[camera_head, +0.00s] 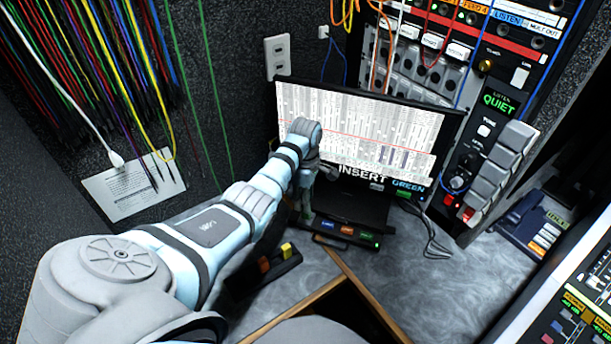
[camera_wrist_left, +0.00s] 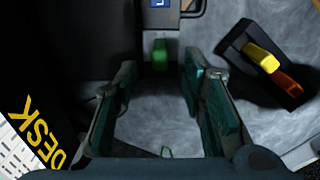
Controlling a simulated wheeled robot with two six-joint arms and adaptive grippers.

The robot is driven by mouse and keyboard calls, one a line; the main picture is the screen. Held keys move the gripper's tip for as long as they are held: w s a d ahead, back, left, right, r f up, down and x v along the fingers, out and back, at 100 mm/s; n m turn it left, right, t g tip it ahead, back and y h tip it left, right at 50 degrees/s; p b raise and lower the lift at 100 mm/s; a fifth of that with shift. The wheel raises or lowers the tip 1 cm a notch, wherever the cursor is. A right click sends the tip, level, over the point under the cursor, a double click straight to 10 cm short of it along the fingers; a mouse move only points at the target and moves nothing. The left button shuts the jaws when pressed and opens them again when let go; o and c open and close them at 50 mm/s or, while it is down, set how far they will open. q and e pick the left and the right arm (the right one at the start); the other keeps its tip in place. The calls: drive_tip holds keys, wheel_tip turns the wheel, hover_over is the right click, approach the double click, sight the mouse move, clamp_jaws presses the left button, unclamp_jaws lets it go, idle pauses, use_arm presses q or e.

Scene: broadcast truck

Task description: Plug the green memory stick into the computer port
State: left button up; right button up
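The green memory stick (camera_wrist_left: 160,56) shows in the left wrist view, its end against the front of the dark port strip, in line with the blue label. I cannot tell how far it is in. My left gripper (camera_wrist_left: 160,75) is open around it, with clear gaps between the stick and both fingers. In the head view the port strip (camera_head: 346,242), with blue, orange and green labels, lies below the monitor (camera_head: 365,130), which reads "INSERT GREEN". My left gripper is mostly hidden by its arm there, near the strip's left end. My right gripper is not in view.
A black holder (camera_wrist_left: 236,52) with a yellow stick (camera_wrist_left: 262,55) and an orange stick (camera_wrist_left: 288,80) stands beside the gripper. Cables and a rack (camera_head: 480,60) are at the back right. The grey desk (camera_head: 470,285) is clear to the right of the strip.

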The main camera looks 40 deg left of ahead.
use_arm(q)
wheel_tip(320, 180, up, 7)
idle(0.6)
wheel_tip(320, 180, down, 12)
drive_tip(key=shift+f, duration=0.1)
drive_tip(key=shift+r+p, duration=0.7)
drive_tip(key=shift+r, duration=0.15)
